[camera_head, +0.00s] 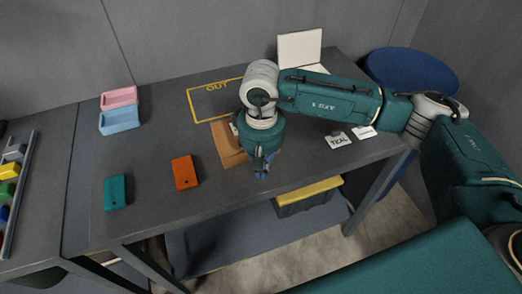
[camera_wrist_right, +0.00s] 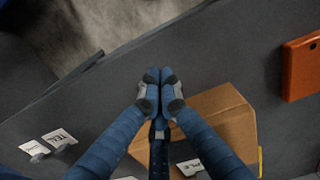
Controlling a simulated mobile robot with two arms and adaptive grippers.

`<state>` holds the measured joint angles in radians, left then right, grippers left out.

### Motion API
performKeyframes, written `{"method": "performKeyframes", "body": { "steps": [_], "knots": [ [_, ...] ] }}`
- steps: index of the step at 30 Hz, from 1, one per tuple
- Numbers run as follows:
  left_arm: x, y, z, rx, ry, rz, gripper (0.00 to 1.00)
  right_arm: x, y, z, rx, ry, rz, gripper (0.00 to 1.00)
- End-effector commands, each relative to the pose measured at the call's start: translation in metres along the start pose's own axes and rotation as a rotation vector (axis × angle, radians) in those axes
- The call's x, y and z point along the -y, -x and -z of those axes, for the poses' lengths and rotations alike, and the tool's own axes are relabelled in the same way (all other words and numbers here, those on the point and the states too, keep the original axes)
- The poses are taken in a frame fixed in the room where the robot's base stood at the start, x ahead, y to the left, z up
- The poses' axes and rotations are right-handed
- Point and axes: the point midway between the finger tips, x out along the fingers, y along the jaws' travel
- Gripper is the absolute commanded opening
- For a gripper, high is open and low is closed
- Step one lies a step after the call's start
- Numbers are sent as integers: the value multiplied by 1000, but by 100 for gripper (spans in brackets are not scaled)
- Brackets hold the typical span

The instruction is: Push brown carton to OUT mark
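The brown carton (camera_head: 226,146) sits on the grey table, partly hidden behind my right gripper in the head view. It also shows in the right wrist view (camera_wrist_right: 226,118), right of the fingertips. The OUT mark (camera_head: 212,103) is a yellow outlined rectangle with yellow letters, behind the carton towards the wall. The carton's far edge lies close to the outline's near line. My right gripper (camera_head: 262,172) points down on the table-front side of the carton. Its fingertips (camera_wrist_right: 160,92) are together with nothing seen between them. I cannot tell whether they touch the carton. My left gripper is out of view.
An orange block (camera_head: 185,173) and a teal block (camera_head: 115,192) lie left of the carton. Pink (camera_head: 119,97) and blue (camera_head: 119,119) bins stand at the back left. Small white label cards (camera_head: 340,139) lie at the right. A white open case (camera_head: 299,48) stands behind my arm.

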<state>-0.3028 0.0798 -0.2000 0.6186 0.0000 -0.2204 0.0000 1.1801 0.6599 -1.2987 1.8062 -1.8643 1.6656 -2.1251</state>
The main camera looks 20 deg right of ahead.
Motion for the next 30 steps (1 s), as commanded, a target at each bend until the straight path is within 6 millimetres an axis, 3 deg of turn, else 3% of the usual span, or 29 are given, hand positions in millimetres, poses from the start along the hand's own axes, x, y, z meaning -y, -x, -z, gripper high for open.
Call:
{"method": "performKeyframes", "body": {
  "steps": [1,4,10,23,26,30],
  "knots": [
    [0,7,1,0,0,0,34,0,-8,-2,6,0,-1,0],
    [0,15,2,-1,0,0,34,1,-4,17,0,-3,2,0],
    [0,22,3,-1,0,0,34,1,-7,35,1,-1,1,0],
    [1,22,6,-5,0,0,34,1,-8,40,0,1,2,0],
    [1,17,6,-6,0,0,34,1,-10,44,-1,0,1,0],
    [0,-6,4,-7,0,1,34,1,-16,62,-6,-2,1,0]
  ]
}}
